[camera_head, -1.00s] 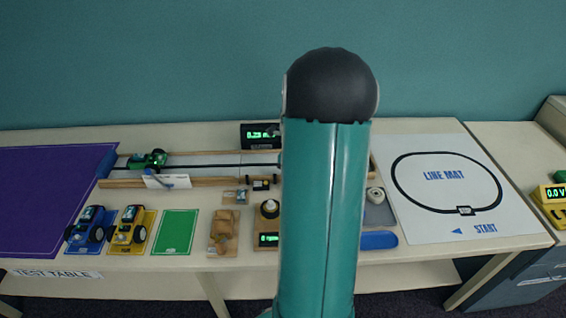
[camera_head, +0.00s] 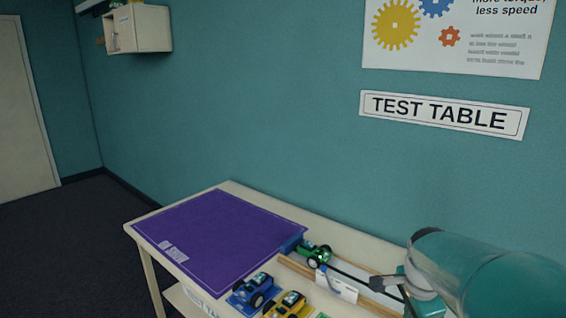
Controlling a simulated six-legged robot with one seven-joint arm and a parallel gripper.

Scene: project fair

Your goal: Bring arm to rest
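My teal arm reaches in from the lower right corner of the head view, over the right part of the test table (camera_head: 318,222). What looks like my gripper (camera_head: 384,283) is a small dark grey end left of the arm, in front of the wooden-edged track (camera_head: 345,283). It is too small to tell whether its fingers are open or shut, or whether it touches anything. I see no object held in it. The arm hides the right part of the track and table.
A green car (camera_head: 315,256) is on the track beside a white card (camera_head: 338,286). A blue car (camera_head: 253,290) and a yellow car (camera_head: 287,305) stand in front. A purple mat (camera_head: 215,235) covers the table's left end. Open dark floor (camera_head: 70,240) lies left of the table.

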